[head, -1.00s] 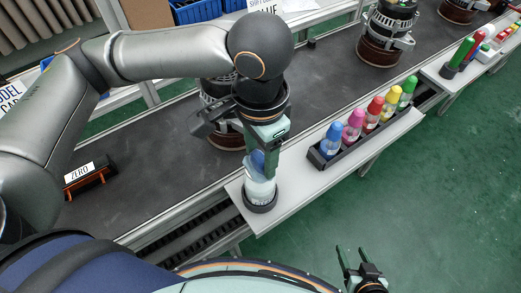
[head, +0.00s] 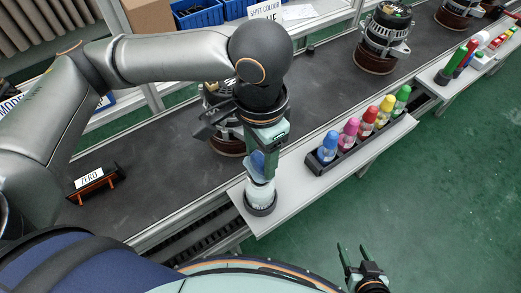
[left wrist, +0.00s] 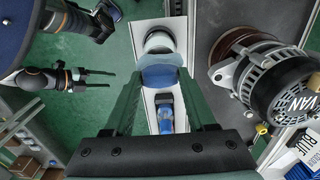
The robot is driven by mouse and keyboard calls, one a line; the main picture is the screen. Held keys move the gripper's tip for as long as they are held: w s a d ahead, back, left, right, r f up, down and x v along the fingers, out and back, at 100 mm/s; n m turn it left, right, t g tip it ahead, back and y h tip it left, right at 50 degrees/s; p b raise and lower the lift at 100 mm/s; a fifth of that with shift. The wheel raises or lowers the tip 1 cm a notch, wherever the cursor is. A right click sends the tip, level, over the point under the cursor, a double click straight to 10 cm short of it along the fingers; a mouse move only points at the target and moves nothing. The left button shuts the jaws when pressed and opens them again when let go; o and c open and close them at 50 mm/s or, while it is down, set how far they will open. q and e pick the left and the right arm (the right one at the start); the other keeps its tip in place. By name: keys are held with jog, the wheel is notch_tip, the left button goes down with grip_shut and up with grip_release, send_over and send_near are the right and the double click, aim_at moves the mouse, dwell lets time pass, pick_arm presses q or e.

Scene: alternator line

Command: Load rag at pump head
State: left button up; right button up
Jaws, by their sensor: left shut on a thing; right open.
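A blue rag (head: 258,162) is held in my left gripper (head: 262,155), whose fingers are shut on it. In the left wrist view the rag (left wrist: 160,76) spans between the fingertips. The pump, a whitish bottle (head: 261,193) in a dark round holder (head: 261,209), stands upright at the near end of the shelf, directly below the rag. Its pale round top (left wrist: 160,43) shows just beyond the rag in the left wrist view. I cannot tell whether rag and pump touch. My right gripper (head: 354,256) is open and empty, over the floor away from the shelf.
A dark rack (head: 318,164) of several coloured bottles stands farther along the white shelf (head: 290,200). An alternator (head: 222,115) sits on the conveyor (head: 175,145) behind my left gripper, with another (head: 382,42) farther off.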

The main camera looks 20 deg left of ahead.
aim_at(260, 158)
pick_arm(q)
jog(key=shift+r+p, duration=0.6)
jog(key=shift+r, duration=0.15)
notch_tip(260, 158, up, 3)
jog(key=p, duration=0.3)
jog(key=shift+f+p, duration=0.15)
jog(key=shift+p, duration=0.2)
